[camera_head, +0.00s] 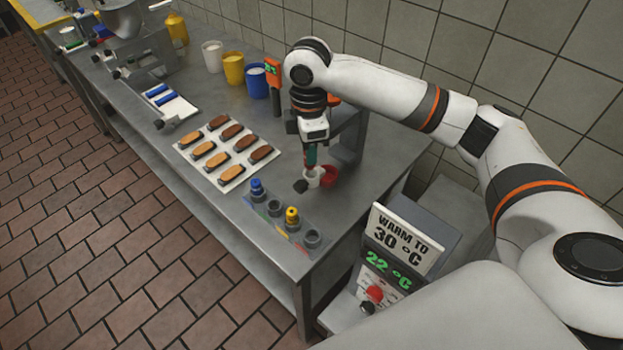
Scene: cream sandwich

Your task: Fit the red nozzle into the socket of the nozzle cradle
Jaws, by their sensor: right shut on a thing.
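The nozzle cradle (268,227) sits near the table's front edge. A blue nozzle (257,188) and a yellow nozzle (292,216) stand upright in it. Two grey sockets, one between them (274,207) and one at the right end (312,238), look empty. I cannot make out the red nozzle for certain. My left gripper is not in view.
White, yellow and blue tubs (257,82) stand along the wall. A small dark block (300,186) lies beside the white cup. A warmer with a display (388,268) reading 22 °C stands at the right.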

